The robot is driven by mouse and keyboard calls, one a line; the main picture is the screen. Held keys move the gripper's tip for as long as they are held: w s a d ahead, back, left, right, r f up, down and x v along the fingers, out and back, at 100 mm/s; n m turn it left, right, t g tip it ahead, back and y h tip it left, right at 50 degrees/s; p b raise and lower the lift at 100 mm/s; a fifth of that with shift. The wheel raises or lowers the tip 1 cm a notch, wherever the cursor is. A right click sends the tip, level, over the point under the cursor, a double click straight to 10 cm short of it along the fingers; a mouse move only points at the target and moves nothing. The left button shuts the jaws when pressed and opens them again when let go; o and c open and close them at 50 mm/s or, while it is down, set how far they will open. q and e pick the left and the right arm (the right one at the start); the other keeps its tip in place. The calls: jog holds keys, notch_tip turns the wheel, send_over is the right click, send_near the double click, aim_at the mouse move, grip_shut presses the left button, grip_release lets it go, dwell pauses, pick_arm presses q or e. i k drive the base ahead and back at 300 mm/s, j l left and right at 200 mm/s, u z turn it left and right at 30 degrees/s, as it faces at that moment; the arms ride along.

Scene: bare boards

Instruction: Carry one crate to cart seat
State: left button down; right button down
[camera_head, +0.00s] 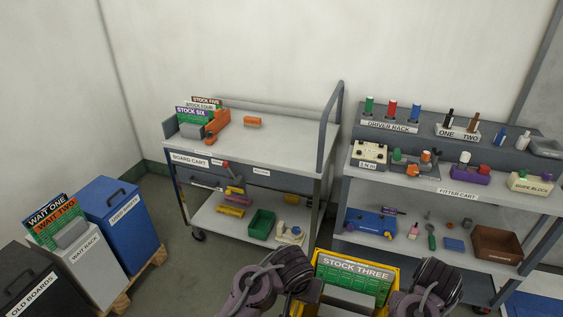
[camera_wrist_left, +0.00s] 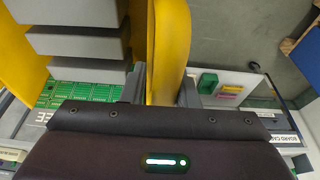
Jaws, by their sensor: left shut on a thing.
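A yellow crate (camera_head: 394,276) is at the bottom centre of the head view, between my two arms. It holds a green board labelled STOCK THREE (camera_head: 352,273) and grey blocks. My left gripper (camera_head: 308,291) is shut on the crate's yellow wall, which runs between its fingers in the left wrist view (camera_wrist_left: 162,88). My right gripper (camera_head: 398,301) is at the crate's right side; its fingers are hidden, so its grip cannot be told. The board cart (camera_head: 280,150) stands ahead to the left. Boards labelled STOCK FIVE and STOCK SIX (camera_head: 193,113) stand at its left end. No label reads seat.
The fitter cart (camera_head: 440,190) with tools and parts is close ahead on the right. A blue bin (camera_head: 118,214), a wait rack (camera_head: 85,262) and an old boards bin (camera_head: 35,285) stand on the left. Bare floor (camera_head: 195,270) lies between. The board cart's top is clear right of centre.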

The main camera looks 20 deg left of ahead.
aim_at(287, 143)
jog(key=i+j, duration=0.2)
jog(key=j, duration=0.2)
jog(key=i+j, duration=0.25)
jog(key=j, duration=0.15)
jog(key=i+j, duration=0.2)
jog(key=j, duration=0.25)
jog(key=i+j, duration=0.25)
jog(key=j, duration=0.15)
